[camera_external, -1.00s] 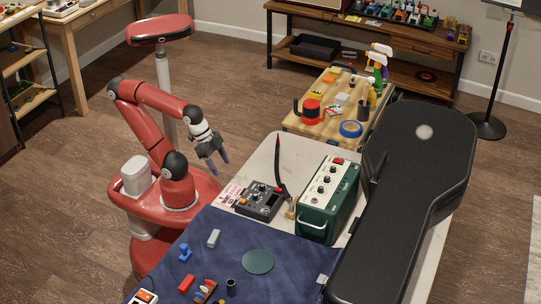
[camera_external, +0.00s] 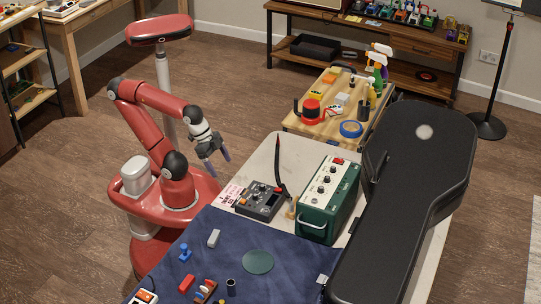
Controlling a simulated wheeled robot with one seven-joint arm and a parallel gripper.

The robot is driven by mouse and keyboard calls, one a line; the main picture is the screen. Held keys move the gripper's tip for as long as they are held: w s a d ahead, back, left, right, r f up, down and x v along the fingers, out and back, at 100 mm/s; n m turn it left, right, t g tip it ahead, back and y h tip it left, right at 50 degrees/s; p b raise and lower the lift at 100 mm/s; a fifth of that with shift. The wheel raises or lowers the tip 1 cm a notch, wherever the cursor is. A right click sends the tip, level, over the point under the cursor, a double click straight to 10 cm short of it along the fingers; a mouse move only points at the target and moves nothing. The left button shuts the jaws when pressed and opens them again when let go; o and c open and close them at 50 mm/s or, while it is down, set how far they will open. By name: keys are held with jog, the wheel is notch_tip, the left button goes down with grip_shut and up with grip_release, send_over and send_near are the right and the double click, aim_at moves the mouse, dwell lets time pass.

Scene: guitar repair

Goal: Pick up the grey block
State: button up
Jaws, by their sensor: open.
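A small grey block (camera_external: 214,238) lies on the dark blue cloth (camera_external: 226,222) near the cloth's far left part. My gripper (camera_external: 218,164) is open and empty. Its purple-grey fingers point down and hang in the air above and behind the block, well apart from it. In the picture the fingers are near the table's far left edge.
A blue clamp-like piece (camera_external: 185,253), a red block (camera_external: 187,283) and a dark green disc (camera_external: 258,262) lie on the cloth near the block. A dark pedal box (camera_external: 260,201), a green amplifier (camera_external: 328,200) and a black guitar case (camera_external: 400,200) stand to the right.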

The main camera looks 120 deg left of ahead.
jog(key=w+d+r+m, duration=0.3)
jog(key=w+d+m, duration=0.1)
jog(key=m, duration=0.1)
jog(key=w+d+r+m+g, duration=0.1)
jog(key=w+d+r+m, duration=0.2)
jog(key=m, duration=0.3)
jog(key=w+d+r+m, duration=0.4)
jog(key=w+d+m, duration=0.1)
jog(key=shift+w+d+b, duration=0.1)
jog(key=shift+w+b, duration=0.1)
jog(key=shift+b, duration=0.1)
jog(key=w+d+r+m, duration=0.2)
jog(key=w+d+m, duration=0.2)
jog(key=d+m, duration=0.5)
jog(key=m, duration=0.9)
send_near(211, 238)
jog(key=shift+y, duration=0.4)
jog(key=x, duration=0.2)
jog(key=b+x, duration=0.1)
jog(key=x, duration=0.2)
jog(key=s+b+x, duration=0.1)
jog(key=x, duration=0.2)
jog(key=shift+w+f, duration=0.1)
jog(key=shift+f, duration=0.3)
jog(key=shift+c, duration=0.4)
jog(key=shift+a, duration=0.1)
jog(key=c, duration=1)
